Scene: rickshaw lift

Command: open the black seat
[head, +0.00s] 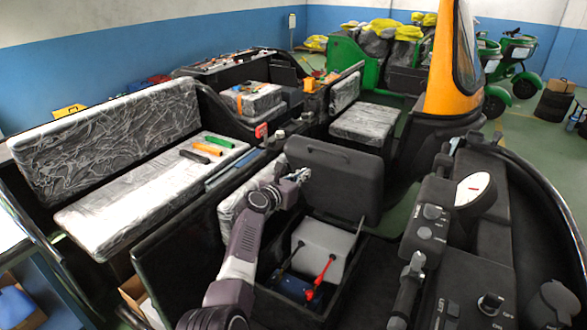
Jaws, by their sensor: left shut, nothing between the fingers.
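The black seat (338,176) stands raised, roughly upright, in the middle of the head view. Below it the compartment is exposed, with a grey-white box (324,238) and red (321,277) and black cables inside. My left arm comes up from the bottom of the view. My left gripper (302,174) is shut and empty, by the left side of the raised seat; I cannot tell whether it touches it. My right gripper is not in view.
The dashboard with knobs and a round gauge (472,190) and a black handlebar grip (410,275) stand close on the right. A plastic-wrapped bench (110,215) holding several tools is on the left. Other rickshaws stand behind.

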